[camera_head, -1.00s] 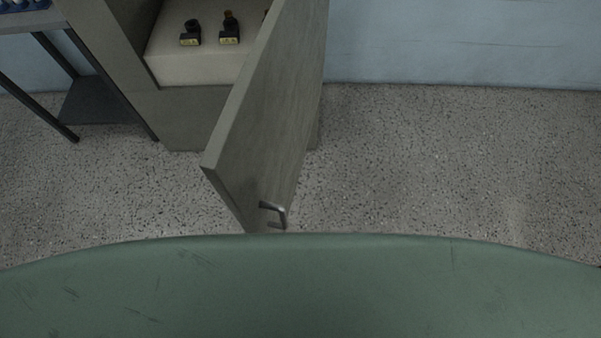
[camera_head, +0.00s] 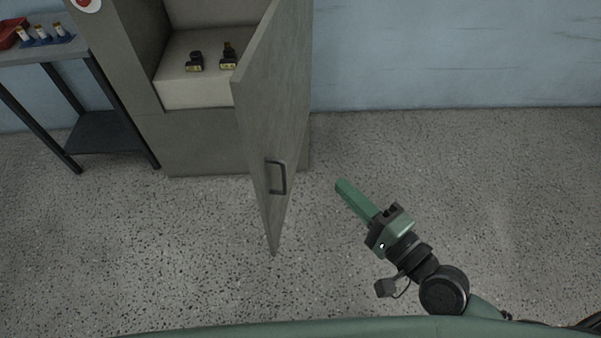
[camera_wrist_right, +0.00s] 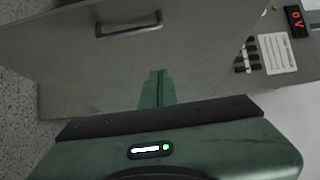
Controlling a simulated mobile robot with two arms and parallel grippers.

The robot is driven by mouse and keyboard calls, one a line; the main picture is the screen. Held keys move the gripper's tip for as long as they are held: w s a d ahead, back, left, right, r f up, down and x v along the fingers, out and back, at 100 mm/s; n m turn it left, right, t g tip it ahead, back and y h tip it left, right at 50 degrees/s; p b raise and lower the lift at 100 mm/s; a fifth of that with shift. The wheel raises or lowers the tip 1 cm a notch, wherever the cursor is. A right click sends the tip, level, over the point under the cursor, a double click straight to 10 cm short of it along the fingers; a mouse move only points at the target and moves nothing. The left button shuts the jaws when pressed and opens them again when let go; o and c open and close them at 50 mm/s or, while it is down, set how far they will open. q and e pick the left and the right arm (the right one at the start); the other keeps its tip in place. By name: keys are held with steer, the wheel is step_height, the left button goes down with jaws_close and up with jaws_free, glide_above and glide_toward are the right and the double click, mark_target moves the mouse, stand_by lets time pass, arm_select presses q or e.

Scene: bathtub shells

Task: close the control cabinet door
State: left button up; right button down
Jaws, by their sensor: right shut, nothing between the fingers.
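The control cabinet (camera_head: 205,140) stands at the back left with its front open. Its grey door (camera_head: 280,105) stands swung outward and carries a dark bar handle (camera_head: 277,177) on its outer face. The door also shows in the right wrist view (camera_wrist_right: 70,60), with the handle (camera_wrist_right: 128,26) near the top. My right gripper (camera_head: 341,184) is shut and empty, to the right of the door and apart from it in the head view. Its green fingers (camera_wrist_right: 157,90) point towards the door in the wrist view. My left gripper is not in view.
Two small black and yellow devices (camera_head: 195,62) sit on the pale shelf (camera_head: 185,92) inside the cabinet. A dark-legged table (camera_head: 45,52) with several small blue and white items stands at the left. The speckled floor (camera_head: 480,190) to the right is clear.

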steer(key=w+a+p, duration=0.3)
steer(key=w+a, duration=0.2)
steer(key=a, duration=0.3)
steer(key=shift+w+a, duration=0.25)
steer(key=shift+w, duration=0.05)
steer(key=shift+a+p, duration=0.1)
steer(key=shift+p, duration=0.2)
